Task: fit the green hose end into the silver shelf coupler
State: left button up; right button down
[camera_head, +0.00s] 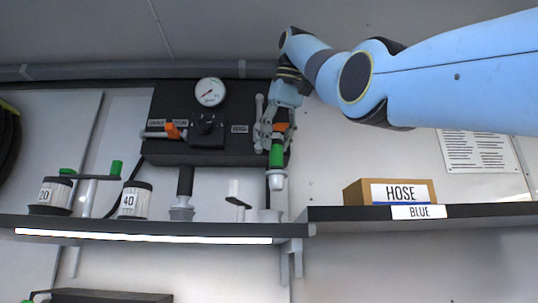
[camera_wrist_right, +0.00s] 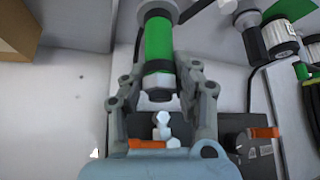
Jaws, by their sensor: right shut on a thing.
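My right gripper (camera_head: 275,138) points down in front of the right end of the black panel. It is shut on the green hose end (camera_head: 276,155), which hangs upright with its pale silver tip down. In the wrist view my right gripper (camera_wrist_right: 158,78) has a finger on each side of the green hose end (camera_wrist_right: 158,42). A silver coupler (camera_head: 270,215) stands at the right end of the left shelf. My left gripper is in neither view.
The black panel (camera_head: 165,105) carries a gauge (camera_head: 210,92) and a knob. On the shelf stand another silver fitting with a black hose (camera_head: 183,195), a white handle (camera_head: 234,195) and canisters marked 20 (camera_head: 55,195) and 40 (camera_head: 134,199). A HOSE box (camera_head: 362,191) sits on the right shelf.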

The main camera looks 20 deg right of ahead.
aim_at(276, 160)
jog(key=shift+w+a+f+p, duration=0.2)
jog(key=shift+w+f, duration=0.25)
jog(key=shift+w, duration=0.15)
jog(key=shift+w+a+f+p, duration=0.2)
jog(key=shift+w+f, duration=0.2)
jog(key=shift+w, duration=0.15)
notch_tip(276, 160, down, 3)
jog(key=shift+f+b, duration=0.15)
jog(key=shift+b, duration=0.3)
jog(key=shift+f, duration=0.3)
jog(key=shift+s, duration=0.1)
jog(key=c, duration=1)
grip_release()
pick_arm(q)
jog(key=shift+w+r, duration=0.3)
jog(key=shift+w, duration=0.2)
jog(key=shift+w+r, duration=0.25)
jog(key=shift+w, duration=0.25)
